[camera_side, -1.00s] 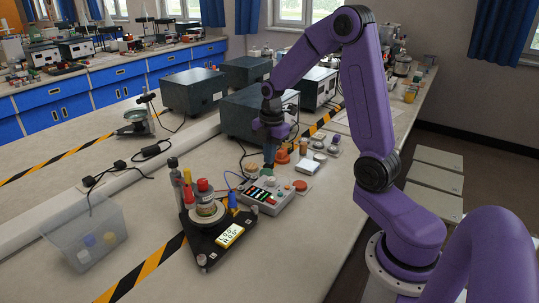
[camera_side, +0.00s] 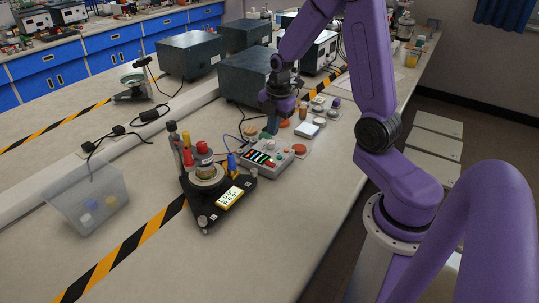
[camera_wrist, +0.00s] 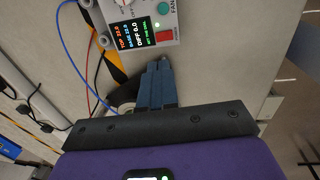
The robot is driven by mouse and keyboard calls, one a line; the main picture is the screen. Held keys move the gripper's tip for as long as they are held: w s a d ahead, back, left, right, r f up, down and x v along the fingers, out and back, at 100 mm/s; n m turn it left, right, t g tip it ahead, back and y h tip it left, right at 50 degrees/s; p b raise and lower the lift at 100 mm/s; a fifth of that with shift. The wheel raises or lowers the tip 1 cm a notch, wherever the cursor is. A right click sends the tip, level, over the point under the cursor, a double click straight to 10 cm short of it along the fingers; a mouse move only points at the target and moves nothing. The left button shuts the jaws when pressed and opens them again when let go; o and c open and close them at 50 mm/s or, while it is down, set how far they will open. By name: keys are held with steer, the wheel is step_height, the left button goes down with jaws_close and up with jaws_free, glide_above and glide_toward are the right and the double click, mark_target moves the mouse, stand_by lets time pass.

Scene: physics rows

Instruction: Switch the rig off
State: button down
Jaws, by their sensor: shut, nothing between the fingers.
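The rig's grey control box (camera_wrist: 148,40) is at the top of the wrist view, with a lit display (camera_wrist: 131,36) reading TOP 22.0, BASE 22.0 and DIFF 0.0. A red switch (camera_wrist: 165,36) sits near its edge, beside a small glowing green light (camera_wrist: 156,25). A green button (camera_wrist: 163,8) marked FAN and part of a white dial (camera_wrist: 125,3) are above. My gripper (camera_wrist: 159,63) is shut and empty, its blue fingertips pointing toward the switch and apart from it in the picture. In the side view my gripper (camera_side: 271,129) is at the box's back edge; its height is unclear.
Dark instrument cases (camera_side: 245,85) stand behind my gripper. The front bench is mostly clear.

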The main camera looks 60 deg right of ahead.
mark_target(268, 162)
steer(key=f, duration=0.3)
steer(key=w+f, duration=0.1)
steer(key=f, duration=0.7)
steer(key=shift+w+f, duration=0.1)
steer(key=shift+w, duration=0.1)
